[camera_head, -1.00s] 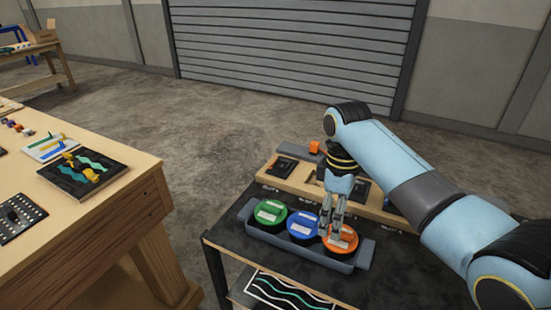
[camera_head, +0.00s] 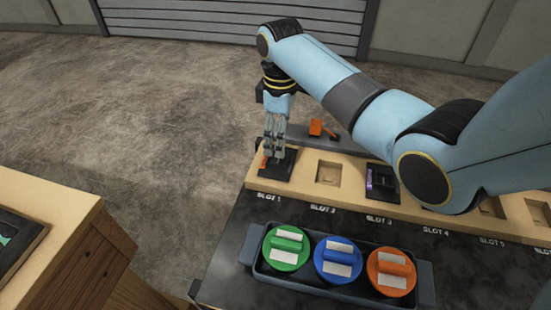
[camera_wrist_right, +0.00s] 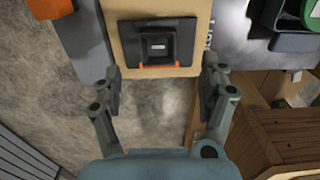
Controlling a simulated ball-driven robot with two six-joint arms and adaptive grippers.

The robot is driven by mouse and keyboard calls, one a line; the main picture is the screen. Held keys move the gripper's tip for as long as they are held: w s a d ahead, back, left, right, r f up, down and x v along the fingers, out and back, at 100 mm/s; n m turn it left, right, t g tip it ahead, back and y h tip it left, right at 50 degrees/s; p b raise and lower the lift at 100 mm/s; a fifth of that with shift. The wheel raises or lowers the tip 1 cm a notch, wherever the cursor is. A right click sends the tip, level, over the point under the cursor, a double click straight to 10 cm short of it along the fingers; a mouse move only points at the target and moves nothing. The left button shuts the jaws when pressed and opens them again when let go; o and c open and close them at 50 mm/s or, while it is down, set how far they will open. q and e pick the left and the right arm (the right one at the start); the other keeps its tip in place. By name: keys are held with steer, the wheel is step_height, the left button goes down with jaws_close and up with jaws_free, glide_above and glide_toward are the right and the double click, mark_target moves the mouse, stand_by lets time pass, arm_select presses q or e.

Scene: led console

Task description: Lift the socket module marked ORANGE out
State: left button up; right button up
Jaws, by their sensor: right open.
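A black socket module (camera_head: 283,170) with an orange edge sits in the board at SLOT 1. The right wrist view shows this module (camera_wrist_right: 156,42) with an orange bar along its lower edge; I cannot read its mark. My right gripper (camera_head: 272,152) is over SLOT 1, pointing down and covering part of the module. In the right wrist view, its open fingers (camera_wrist_right: 164,86) are spread wide with nothing between them, below the module in the picture. My left gripper is not in view.
The wooden board (camera_head: 345,202) has an empty recess at SLOT 2 and a black-and-purple module (camera_head: 381,182) at SLOT 3. A grey tray (camera_head: 424,284) in front holds green, blue and orange round caps. An orange object (camera_head: 318,128) lies behind the board. A wooden bench (camera_head: 72,240) is at left.

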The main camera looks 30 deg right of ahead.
mark_target(278, 161)
steer(key=shift+a+f, duration=0.2)
steer(key=shift+f, duration=0.4)
steer(key=shift+w+f, duration=0.15)
steer(key=shift+f, duration=0.15)
steer(key=f, duration=0.4)
steer(key=shift+d+f, duration=0.2)
steer(key=shift+f, duration=0.15)
steer(key=shift+w+f, duration=0.1)
steer(key=shift+f, duration=0.2)
steer(key=shift+c, duration=1.3)
steer(key=c, duration=0.5)
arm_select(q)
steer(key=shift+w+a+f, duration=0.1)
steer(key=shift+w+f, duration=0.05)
arm_select(e)
steer(key=c, duration=0.5)
